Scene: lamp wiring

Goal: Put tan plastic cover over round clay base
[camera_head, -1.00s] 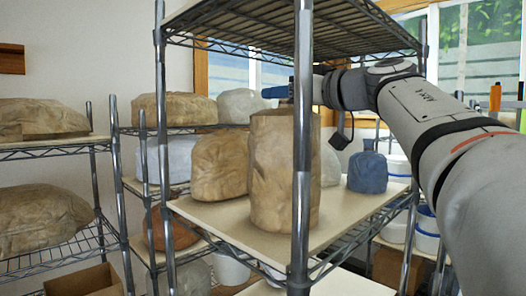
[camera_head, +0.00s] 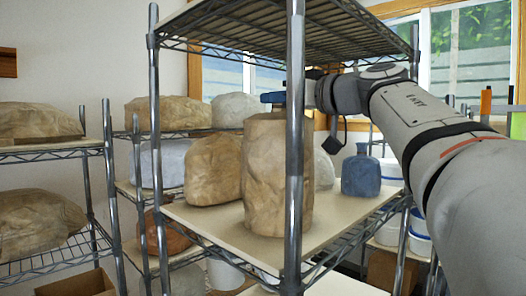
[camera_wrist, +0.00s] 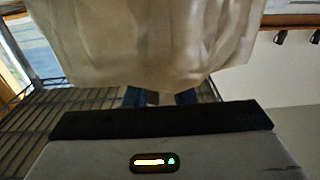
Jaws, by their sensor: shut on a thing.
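The tan plastic cover (camera_head: 264,175) is a tall, wrinkled, upright shape at the front of the middle shelf board, behind a metal post. My gripper (camera_head: 276,97) is at its top, with blue fingertips shut on the cover. In the wrist view, pale, thin plastic (camera_wrist: 150,45) hangs in folds by my fingertips (camera_wrist: 160,97), its lower edge just in front of them. The round clay base is not visible; I cannot tell whether it is inside the cover. The cover's lower edge appears at or close to the board.
The metal post (camera_head: 295,150) crosses in front of the cover. The upper wire shelf (camera_head: 270,30) lies close above my gripper. A tan wrapped lump (camera_head: 212,170) stands left and a blue bottle (camera_head: 361,172) right. Bare board (camera_head: 225,220) shows at the front left.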

